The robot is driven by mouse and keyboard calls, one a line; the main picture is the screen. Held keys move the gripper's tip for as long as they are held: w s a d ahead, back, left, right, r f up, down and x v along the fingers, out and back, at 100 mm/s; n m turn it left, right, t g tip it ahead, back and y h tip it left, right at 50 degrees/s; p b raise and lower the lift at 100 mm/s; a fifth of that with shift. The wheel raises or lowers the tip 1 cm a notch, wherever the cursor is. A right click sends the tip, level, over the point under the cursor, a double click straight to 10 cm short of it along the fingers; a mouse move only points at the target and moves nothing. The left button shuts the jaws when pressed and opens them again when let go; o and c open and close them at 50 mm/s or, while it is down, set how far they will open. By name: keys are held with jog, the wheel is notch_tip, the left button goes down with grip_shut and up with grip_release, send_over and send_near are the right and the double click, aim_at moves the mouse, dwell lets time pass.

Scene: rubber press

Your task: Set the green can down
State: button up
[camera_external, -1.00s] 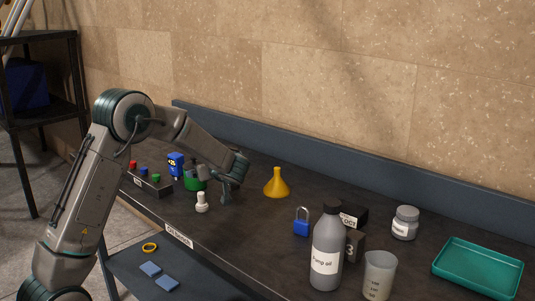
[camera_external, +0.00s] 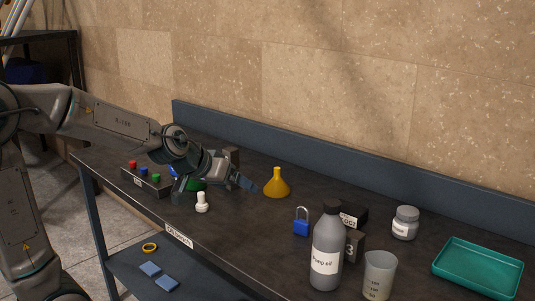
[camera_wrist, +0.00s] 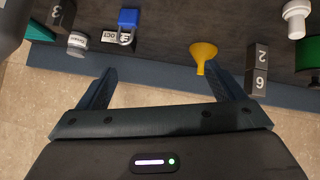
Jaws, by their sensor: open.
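The green can (camera_external: 197,184) is on the dark bench top towards the left in the external view, beside the white knobbed piece. My arm hides much of it there. In the wrist view part of the green can (camera_wrist: 308,53) shows at the right edge, outside my jaws. My gripper (camera_wrist: 165,82) is open, with its two fingers wide apart and nothing held between them. In the external view my wrist is low over the bench near the can, left of the yellow funnel. Whether a finger touches the can cannot be told.
The yellow funnel (camera_external: 277,184) and numbered blocks (camera_wrist: 257,69) are close to my gripper. A button box (camera_external: 147,182) and white piece (camera_external: 202,203) stand left and front. A blue padlock (camera_external: 302,224), bottle (camera_external: 326,250), beaker (camera_external: 378,276) and teal tray (camera_external: 478,268) are further right.

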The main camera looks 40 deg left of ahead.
jog(key=s+a+f+m+g, duration=0.1)
jog(key=s+f+g, duration=0.2)
jog(key=s, duration=0.7)
jog(key=s+f+m+g+y, duration=0.1)
jog(key=s+f+g, duration=0.2)
jog(key=s, duration=0.8)
jog(key=shift+s+a+g, duration=0.25)
jog(key=shift+a+g, duration=0.1)
jog(key=shift+g, duration=0.15)
